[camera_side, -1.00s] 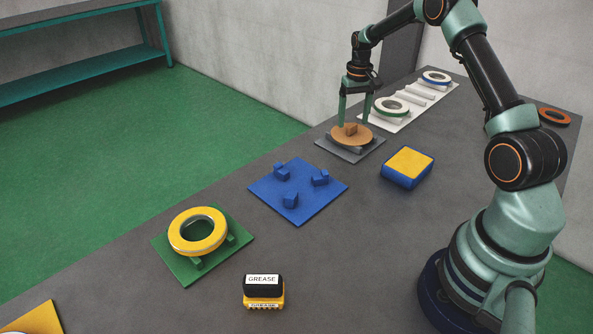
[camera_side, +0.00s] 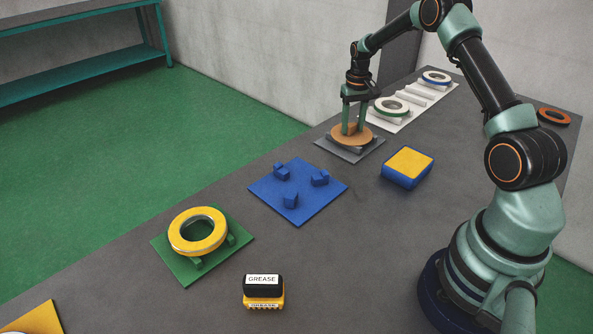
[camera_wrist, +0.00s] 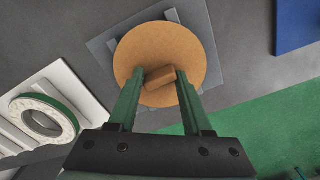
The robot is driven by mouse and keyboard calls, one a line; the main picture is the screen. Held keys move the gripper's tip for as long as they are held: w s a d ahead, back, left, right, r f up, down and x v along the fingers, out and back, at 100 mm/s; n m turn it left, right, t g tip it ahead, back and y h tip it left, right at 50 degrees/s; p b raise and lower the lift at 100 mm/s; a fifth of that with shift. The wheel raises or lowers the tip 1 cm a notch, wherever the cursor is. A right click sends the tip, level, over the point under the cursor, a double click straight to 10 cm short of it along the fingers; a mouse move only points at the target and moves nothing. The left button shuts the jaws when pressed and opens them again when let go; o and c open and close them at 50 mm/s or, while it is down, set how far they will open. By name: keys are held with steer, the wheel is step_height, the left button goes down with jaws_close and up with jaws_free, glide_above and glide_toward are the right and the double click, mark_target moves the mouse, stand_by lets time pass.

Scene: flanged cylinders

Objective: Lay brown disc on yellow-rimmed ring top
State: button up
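The brown disc (camera_side: 351,143) lies flat on a grey plate at the far part of the bench, with a small brown block-shaped knob on its top. My gripper (camera_side: 353,129) points down over it, its two green fingers drawn in on either side of the knob. In the wrist view the fingertips (camera_wrist: 160,73) sit against the ends of the knob, which is slightly turned between them, and the disc (camera_wrist: 160,42) spreads beyond. The yellow-rimmed ring (camera_side: 222,227) rests on supports on a green plate at the front left, its centre hole open.
A blue plate (camera_side: 296,208) with several blue pegs lies between disc and ring. A yellow-topped blue box (camera_side: 408,162) and a grease container (camera_side: 263,290) stand to the right. A white rack (camera_side: 419,97) holds a green-rimmed ring (camera_side: 391,106) and a blue-rimmed ring behind.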

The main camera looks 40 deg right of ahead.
mark_target(353, 124)
jaws_close()
steer(key=shift+r, duration=2.05)
